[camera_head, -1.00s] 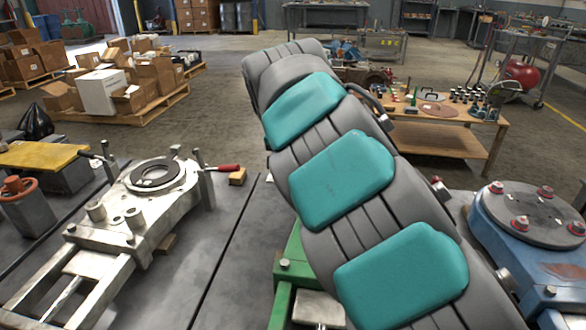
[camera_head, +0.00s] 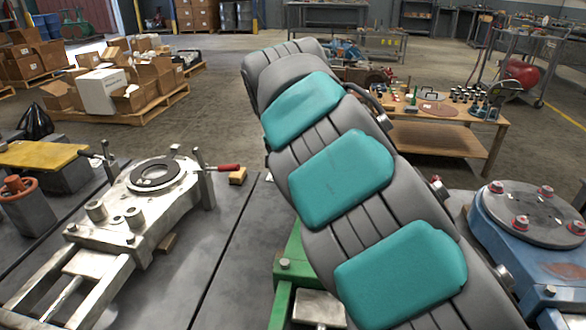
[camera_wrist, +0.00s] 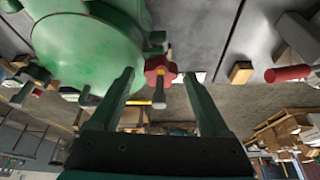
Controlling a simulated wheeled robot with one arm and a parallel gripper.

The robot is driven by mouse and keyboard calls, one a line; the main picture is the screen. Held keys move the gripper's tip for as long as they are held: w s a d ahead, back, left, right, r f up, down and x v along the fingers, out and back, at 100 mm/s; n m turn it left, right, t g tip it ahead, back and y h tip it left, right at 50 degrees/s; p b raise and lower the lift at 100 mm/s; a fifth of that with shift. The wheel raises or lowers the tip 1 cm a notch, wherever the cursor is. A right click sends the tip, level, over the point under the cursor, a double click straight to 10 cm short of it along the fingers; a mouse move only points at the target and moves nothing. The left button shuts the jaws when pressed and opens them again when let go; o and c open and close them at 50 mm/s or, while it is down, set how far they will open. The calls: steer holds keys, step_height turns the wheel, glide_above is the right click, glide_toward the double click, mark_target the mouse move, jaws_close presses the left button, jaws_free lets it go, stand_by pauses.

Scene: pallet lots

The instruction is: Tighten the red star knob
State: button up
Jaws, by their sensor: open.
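The red star knob (camera_wrist: 158,68) shows in the wrist view, beside a large round green housing (camera_wrist: 85,55). A grey metal stem shows just below the knob. My gripper (camera_wrist: 158,76) is open, with one dark green finger on each side of the knob in the picture. I see no finger touching the knob; how far it is in depth I cannot tell. In the head view my arm covers the knob and my gripper, and only part of a green frame (camera_head: 283,285) shows beside it.
A grey metal fixture (camera_head: 140,200) with a red-handled lever (camera_head: 228,168) stands on the dark bench at left. A blue fixture with a round plate (camera_head: 535,213) stands at right. In the wrist view a red-handled part (camera_wrist: 288,73) and a wooden block (camera_wrist: 240,72) lie to the right.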

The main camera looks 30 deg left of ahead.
steer(key=shift+r, duration=0.1)
steer(key=v, duration=0.7)
steer(key=shift+r, duration=0.25)
steer(key=shift+s, duration=0.1)
